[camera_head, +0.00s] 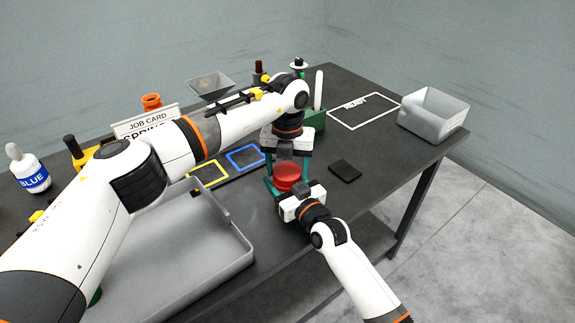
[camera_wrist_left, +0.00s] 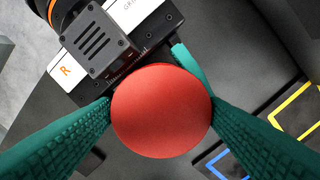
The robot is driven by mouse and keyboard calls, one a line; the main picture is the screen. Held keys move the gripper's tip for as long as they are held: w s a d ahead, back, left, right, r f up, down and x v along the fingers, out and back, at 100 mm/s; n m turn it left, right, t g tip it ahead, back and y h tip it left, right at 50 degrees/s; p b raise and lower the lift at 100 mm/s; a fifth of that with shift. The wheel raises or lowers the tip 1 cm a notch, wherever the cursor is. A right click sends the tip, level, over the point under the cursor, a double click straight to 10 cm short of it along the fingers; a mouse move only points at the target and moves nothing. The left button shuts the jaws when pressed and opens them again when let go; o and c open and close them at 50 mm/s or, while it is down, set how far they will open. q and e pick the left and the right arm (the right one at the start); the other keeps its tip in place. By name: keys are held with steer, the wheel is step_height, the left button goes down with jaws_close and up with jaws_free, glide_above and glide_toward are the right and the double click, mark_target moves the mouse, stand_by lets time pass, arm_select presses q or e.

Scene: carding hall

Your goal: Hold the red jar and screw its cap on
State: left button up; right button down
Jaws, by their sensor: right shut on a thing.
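The red jar (camera_head: 287,184) stands upright near the front edge of the table. Its top shows as a plain round red cap (camera_wrist_left: 161,111) in the left wrist view. How firmly the cap sits on the jar cannot be told. My left gripper (camera_head: 287,180) points straight down over it, with its teal fingers spread on either side of the cap. In the left wrist view those fingers (camera_wrist_left: 161,103) stand at the cap's left and right edges. My right gripper (camera_head: 291,192) comes from the front and is shut on the jar's body; its fingertips are mostly hidden.
A black block (camera_head: 345,171) lies right of the jar. Yellow (camera_head: 208,174) and blue (camera_head: 245,157) outlines lie to the left, near a large grey tray (camera_head: 243,262). A white READY outline (camera_head: 363,111) and a pale bin (camera_head: 433,113) are at right. A blue-labelled bottle (camera_head: 31,177) stands far left.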

arm_select(q)
steer(key=c, duration=0.7)
steer(key=o, duration=1.2)
step_height(320, 180, up, 12)
arm_select(e)
steer(key=shift+c, duration=1.3)
jaws_free()
